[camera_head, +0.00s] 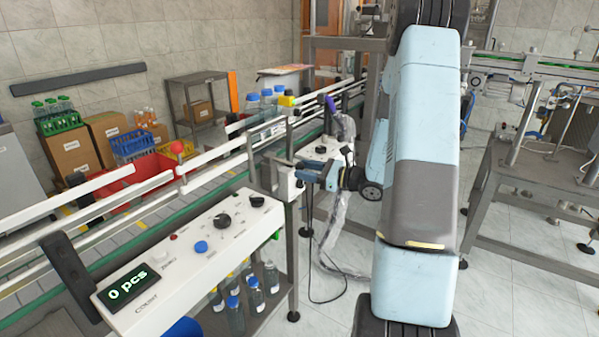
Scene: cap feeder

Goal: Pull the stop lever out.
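A lever with a red ball knob (177,147) stands at the conveyor's near guide rail, left of the picture's middle. It looks like the stop lever. Its thin stem drops from the knob to the rail, and its lower end is hard to make out. My gripper (300,169) is to the right of the lever, past the right end of the control box, and well apart from the knob. Its fingers point left and look spread, with nothing visible between them. The large light-blue arm link on the right is mine.
The control box (140,318) with knobs and a "0 pcs" display stands in front of the conveyor (60,278). White guide rails (215,153) run along the belt. Blue-capped bottles (268,100) stand farther along it. A metal post (251,160) rises between my gripper and the lever.

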